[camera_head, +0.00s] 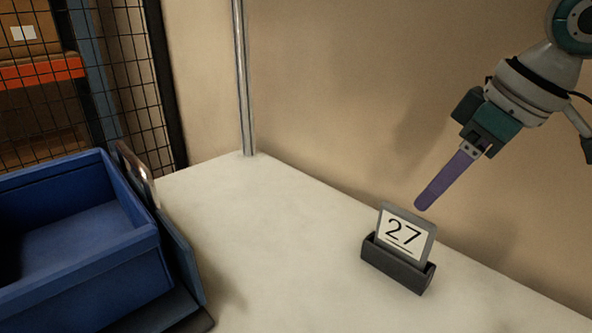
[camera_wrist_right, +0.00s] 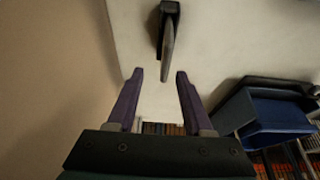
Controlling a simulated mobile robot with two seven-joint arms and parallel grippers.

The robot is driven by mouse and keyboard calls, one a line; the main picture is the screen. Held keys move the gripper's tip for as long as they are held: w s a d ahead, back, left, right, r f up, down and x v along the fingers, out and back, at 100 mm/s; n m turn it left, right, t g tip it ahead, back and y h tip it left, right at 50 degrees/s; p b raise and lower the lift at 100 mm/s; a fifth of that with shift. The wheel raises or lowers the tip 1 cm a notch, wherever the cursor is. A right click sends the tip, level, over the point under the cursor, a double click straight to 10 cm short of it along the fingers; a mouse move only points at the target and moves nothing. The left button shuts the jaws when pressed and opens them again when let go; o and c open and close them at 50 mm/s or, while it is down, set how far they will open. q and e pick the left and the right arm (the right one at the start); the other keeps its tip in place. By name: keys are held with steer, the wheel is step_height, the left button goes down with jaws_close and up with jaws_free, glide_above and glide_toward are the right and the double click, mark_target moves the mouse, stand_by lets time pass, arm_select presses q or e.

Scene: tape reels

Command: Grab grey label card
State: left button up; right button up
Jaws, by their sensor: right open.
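The grey label card (camera_head: 404,234) has a white face marked 27. It stands tilted back in a dark holder (camera_head: 396,265) on the white table. In the right wrist view the card (camera_wrist_right: 168,46) shows nearly edge-on in its holder (camera_wrist_right: 169,9), ahead of the fingers. My right gripper (camera_head: 420,206) has purple fingers and is above and just behind the card, apart from it. The right wrist view shows this gripper (camera_wrist_right: 158,76) open, with nothing between its fingers. My left gripper is not in view.
A blue bin (camera_head: 90,255) stands at the left, also in the right wrist view (camera_wrist_right: 275,112). A metal post (camera_head: 242,80) rises at the table's back corner. A beige wall runs behind the table (camera_head: 270,220). The table between bin and holder is clear.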

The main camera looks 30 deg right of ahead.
mark_target(397, 228)
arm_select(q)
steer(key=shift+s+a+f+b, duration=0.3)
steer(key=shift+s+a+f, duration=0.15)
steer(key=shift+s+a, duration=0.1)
arm_select(e)
steer(key=x, duration=0.4)
steer(key=shift+s+a+f, duration=0.25)
steer(key=shift+a+f, duration=0.05)
steer(key=shift+a, duration=0.1)
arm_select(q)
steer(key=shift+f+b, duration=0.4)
arm_select(e)
steer(key=x, duration=0.5)
steer(key=shift+w+a, duration=0.15)
steer(key=shift+w, duration=0.1)
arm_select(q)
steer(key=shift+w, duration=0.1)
arm_select(e)
steer(key=shift+c, duration=0.3)
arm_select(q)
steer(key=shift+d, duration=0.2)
arm_select(e)
jaws_close()
